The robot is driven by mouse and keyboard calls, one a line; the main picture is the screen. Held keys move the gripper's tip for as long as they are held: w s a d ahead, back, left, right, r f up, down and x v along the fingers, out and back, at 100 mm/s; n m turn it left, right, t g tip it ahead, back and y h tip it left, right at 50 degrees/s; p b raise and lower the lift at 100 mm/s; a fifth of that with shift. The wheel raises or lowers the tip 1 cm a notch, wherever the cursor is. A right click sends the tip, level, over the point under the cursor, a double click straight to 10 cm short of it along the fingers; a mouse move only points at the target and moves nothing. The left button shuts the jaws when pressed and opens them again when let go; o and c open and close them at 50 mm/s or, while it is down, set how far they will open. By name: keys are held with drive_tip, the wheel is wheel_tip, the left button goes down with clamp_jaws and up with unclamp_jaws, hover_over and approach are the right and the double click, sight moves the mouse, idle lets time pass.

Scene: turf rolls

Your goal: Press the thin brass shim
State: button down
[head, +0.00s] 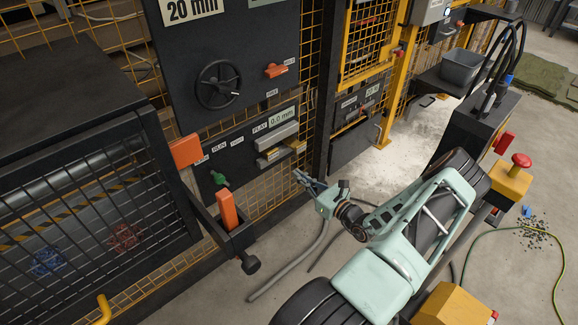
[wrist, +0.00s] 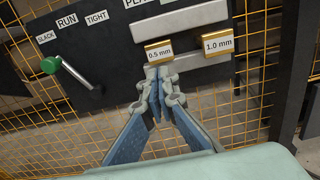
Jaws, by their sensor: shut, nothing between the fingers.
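The thin brass shim, labelled 0.5 mm (wrist: 158,52), sits at the lower left of a grey plate (wrist: 180,22) on the dark panel in the wrist view. A second brass shim, labelled 1.0 mm (wrist: 218,44), is just to its right. My gripper (wrist: 158,76) is shut and empty, its tips right below the 0.5 mm shim. I cannot tell whether they touch it. In the head view my gripper (head: 300,176) is in front of the panel, below and right of the shims.
A green-knobbed lever (wrist: 50,65) is left of the shims, under SLACK, RUN and TIGHT labels. An orange lever (head: 228,208) stands lower left. Yellow mesh (head: 270,197) surrounds the panel.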

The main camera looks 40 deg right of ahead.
drive_tip(key=shift+s+d, duration=0.15)
drive_tip(key=shift+s, duration=1.35)
